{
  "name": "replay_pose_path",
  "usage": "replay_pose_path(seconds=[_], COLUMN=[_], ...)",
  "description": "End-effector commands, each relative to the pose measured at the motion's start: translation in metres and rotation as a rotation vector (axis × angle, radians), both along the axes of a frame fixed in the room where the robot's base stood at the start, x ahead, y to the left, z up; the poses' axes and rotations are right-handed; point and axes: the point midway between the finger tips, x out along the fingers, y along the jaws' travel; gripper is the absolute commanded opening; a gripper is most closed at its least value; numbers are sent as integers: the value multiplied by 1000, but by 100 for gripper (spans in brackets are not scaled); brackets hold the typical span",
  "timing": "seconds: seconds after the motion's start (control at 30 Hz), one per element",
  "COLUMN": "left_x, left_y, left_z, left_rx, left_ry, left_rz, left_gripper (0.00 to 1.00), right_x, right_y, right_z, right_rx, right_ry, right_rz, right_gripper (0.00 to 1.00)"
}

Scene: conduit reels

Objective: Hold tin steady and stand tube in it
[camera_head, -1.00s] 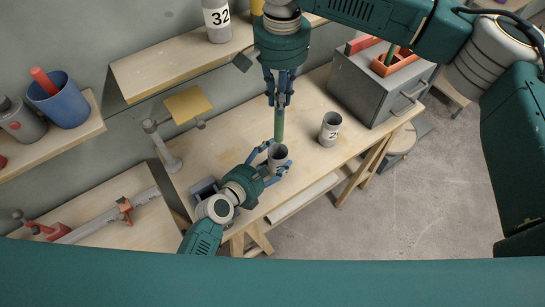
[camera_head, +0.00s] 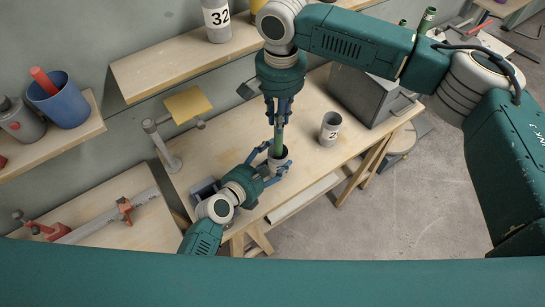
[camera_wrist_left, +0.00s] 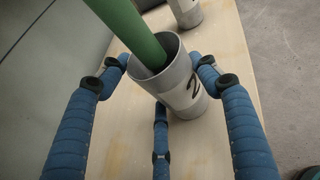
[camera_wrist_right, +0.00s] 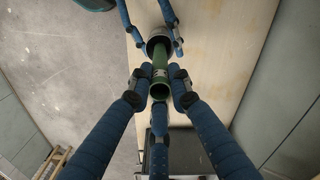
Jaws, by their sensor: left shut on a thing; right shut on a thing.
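A grey tin (camera_head: 279,158) stands on the workbench; it also shows in the left wrist view (camera_wrist_left: 182,92) with a dark number on its side. My left gripper (camera_head: 277,166) is shut around the tin, with its blue fingers on the wall. A green tube (camera_head: 278,140) has its lower end inside the tin's mouth, leaning slightly in the left wrist view (camera_wrist_left: 130,28). My right gripper (camera_head: 279,112) is shut on the tube's upper part, above the tin. The right wrist view looks down the tube (camera_wrist_right: 160,78) into the tin. The tube's bottom end is hidden.
A second grey tin (camera_head: 330,129) stands on the workbench (camera_head: 236,133) to the right. A grey metal box (camera_head: 369,92) is at the bench's right end. A lamp-like stand (camera_head: 172,158) with a yellow plate is at the left. A shelf (camera_head: 160,75) runs behind.

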Motion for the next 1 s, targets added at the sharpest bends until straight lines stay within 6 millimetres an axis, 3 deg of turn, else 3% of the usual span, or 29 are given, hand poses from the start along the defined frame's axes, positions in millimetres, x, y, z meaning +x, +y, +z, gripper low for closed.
replay_pose_path(seconds=[0.3,0.67,0.7,0.8,1.0], left_x=[0,0,0,0,0], left_y=[0,0,0,0,0], left_z=[0,-1,-1,-1,-1], left_rx=[1,1,1,1,1], left_ry=[1,1,1,1,1], left_rz=[0,0,0,0,0], left_gripper=[36,36,36,36,36], right_x=[0,0,0,0,0], right_y=[0,0,0,0,0], right_z=[-21,-25,-25,-25,-25], right_rx=[-1,0,0,0,0], right_ry=[0,-1,-1,-1,-1], right_rz=[0,0,0,0,0], right_gripper=[0,0,24,40,40])
